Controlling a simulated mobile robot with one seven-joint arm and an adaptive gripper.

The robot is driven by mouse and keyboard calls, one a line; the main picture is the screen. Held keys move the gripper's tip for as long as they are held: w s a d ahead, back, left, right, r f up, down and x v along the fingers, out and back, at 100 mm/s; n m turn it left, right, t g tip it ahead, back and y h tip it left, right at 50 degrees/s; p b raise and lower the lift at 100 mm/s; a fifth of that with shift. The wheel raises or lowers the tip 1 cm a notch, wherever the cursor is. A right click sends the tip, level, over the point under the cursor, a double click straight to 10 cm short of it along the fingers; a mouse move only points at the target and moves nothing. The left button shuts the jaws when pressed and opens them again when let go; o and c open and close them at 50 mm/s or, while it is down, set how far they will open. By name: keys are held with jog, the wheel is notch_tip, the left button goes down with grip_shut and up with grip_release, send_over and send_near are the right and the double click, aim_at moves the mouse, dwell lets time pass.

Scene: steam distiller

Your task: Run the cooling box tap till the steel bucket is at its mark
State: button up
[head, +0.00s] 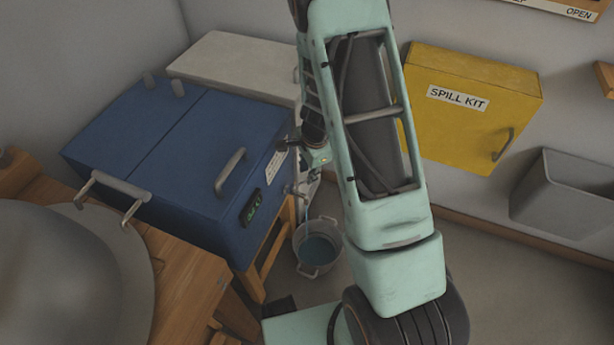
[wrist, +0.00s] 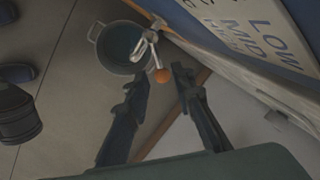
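A thin pale line above the water looks like a stream. Any mark inside the bucket is not readable. My gripper (wrist: 160,74) is open, its fingertips apart on either side of the orange knob, contact unclear.
A label (wrist: 262,35) reading LOW, MID and HIGH is on the box face close to my gripper. A yellow spill kit (head: 470,105) and a grey bin (head: 565,205) are at the wall on the right. A large rounded grey vessel (head: 70,280) stands at the near left.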

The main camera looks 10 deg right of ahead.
notch_tip(320, 180, up, 8)
jog(key=s, duration=0.1)
jog(key=shift+s+d+f, duration=0.15)
jog(key=shift+s, duration=0.15)
